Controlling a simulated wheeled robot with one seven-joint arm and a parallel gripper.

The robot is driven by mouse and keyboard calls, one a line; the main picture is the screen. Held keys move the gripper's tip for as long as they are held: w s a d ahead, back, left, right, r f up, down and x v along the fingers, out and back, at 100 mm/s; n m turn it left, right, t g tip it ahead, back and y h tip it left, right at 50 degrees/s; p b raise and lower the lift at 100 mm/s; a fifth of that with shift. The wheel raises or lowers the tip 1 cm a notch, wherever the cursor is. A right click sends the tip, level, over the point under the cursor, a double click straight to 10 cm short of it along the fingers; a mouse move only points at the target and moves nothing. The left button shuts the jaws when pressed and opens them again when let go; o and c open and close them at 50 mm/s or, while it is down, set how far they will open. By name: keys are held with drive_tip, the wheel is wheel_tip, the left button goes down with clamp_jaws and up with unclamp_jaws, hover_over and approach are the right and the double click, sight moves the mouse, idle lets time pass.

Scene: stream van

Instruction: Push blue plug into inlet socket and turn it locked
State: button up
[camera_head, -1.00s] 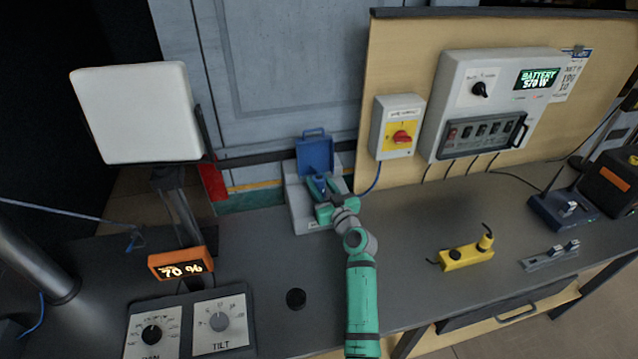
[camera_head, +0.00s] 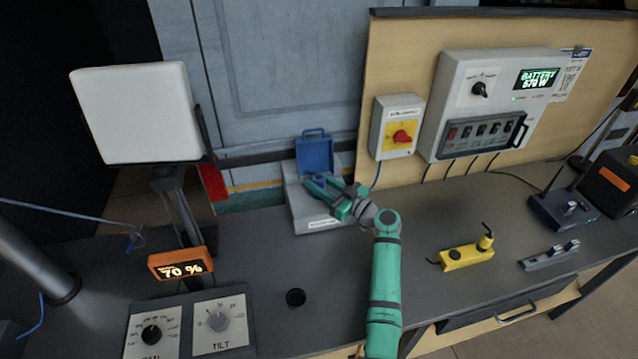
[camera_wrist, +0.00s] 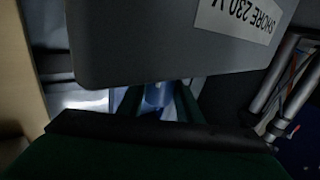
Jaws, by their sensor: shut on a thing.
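The grey inlet box (camera_head: 300,208) stands on the bench against the panel, its blue lid (camera_head: 314,156) raised. My gripper (camera_head: 316,184) reaches into the box from the right, just below the lid. It is shut on the blue plug (camera_head: 319,179), of which only a small part shows. The wrist view shows the blue plug (camera_wrist: 156,93) between my two fingers, partly hidden by a grey body with an upside-down "SHORE 230 V" label. The socket is hidden, so I cannot tell how deep the plug sits or whether it is turned.
A changeover box with a red switch (camera_head: 402,136) and a battery panel (camera_head: 490,100) are on the board at right. The bench's middle is mostly clear.

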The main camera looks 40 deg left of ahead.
drive_tip(key=shift+g, duration=0.3)
drive_tip(key=o, duration=1.2)
drive_tip(key=s+d, duration=0.1)
drive_tip(key=d, duration=0.9)
drive_tip(key=shift+d, duration=0.35)
drive_tip(key=shift+s, duration=0.1)
